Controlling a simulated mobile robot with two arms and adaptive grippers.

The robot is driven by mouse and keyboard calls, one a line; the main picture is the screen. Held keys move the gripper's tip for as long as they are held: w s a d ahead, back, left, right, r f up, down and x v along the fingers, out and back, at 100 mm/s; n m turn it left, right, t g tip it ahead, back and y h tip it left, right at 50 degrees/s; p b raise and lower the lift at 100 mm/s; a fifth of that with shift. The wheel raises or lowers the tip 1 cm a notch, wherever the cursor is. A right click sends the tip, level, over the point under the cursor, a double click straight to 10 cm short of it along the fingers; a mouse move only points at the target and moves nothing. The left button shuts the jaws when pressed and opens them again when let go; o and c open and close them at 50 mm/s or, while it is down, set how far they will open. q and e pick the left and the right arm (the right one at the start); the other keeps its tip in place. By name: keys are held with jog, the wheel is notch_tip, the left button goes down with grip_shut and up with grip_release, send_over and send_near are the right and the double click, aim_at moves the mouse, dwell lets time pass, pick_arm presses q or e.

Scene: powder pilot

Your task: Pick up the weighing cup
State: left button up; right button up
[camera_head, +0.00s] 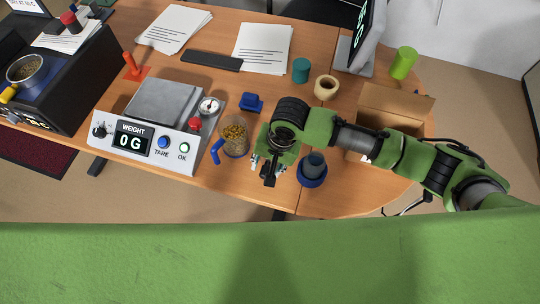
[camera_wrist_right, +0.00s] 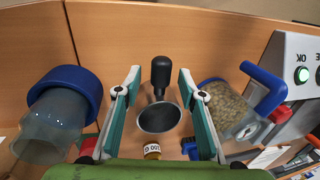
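A small round grey cup with a black handle, which looks like the weighing cup (camera_wrist_right: 158,118), is between the two fingers of my right gripper (camera_wrist_right: 159,80) in the wrist view. My left gripper is out of view.
A jar of grains with a blue handle (camera_head: 236,136) stands close left of the gripper, and a grey vessel with a blue collar (camera_head: 313,173) close right. The scale (camera_head: 145,140) reads 0 G. A cardboard box (camera_head: 395,105) is behind my right arm.

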jog(key=shift+a+f, duration=0.1)
jog(key=shift+f, duration=0.45)
grip_shut()
jog(key=shift+r, duration=0.2)
jog(key=shift+r, duration=0.25)
notch_tip(320, 180, up, 2)
jog(key=shift+r+b, duration=0.1)
jog(key=shift+b, duration=0.25)
jog(key=s+d+r, duration=0.5)
jog(key=s+r, duration=0.5)
jog(key=s, duration=0.3)
